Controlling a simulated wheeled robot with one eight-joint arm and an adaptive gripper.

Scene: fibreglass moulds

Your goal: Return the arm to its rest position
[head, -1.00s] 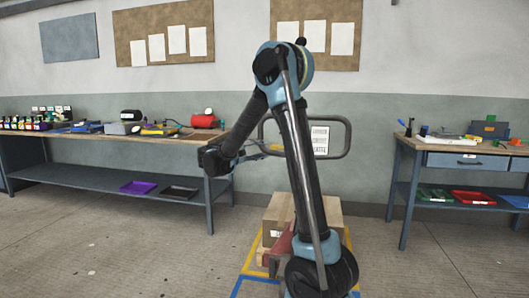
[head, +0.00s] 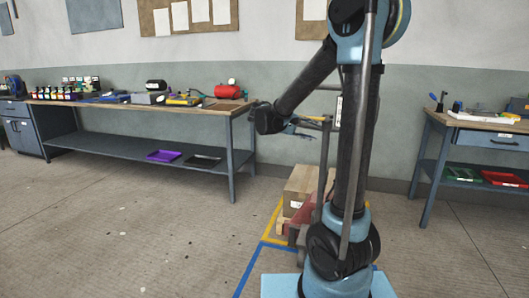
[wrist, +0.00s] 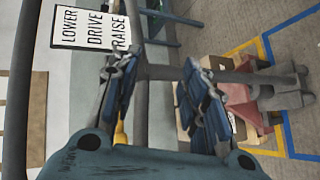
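My arm stands on the right of the head view, raised and bent at a high elbow. Its forearm slopes down to the left. My gripper (head: 305,126) points right, in front of the upright handle of a cart. In the wrist view my gripper's two blue fingers (wrist: 158,72) are apart, with nothing held between them. I cannot tell whether a finger touches the handle behind them.
The handle's sign (wrist: 92,29) reads LOWER DRIVE RAISE. A cardboard box (head: 303,184) sits behind my arm, within yellow and blue floor lines. A long workbench (head: 150,106) stands left, another bench (head: 480,122) right.

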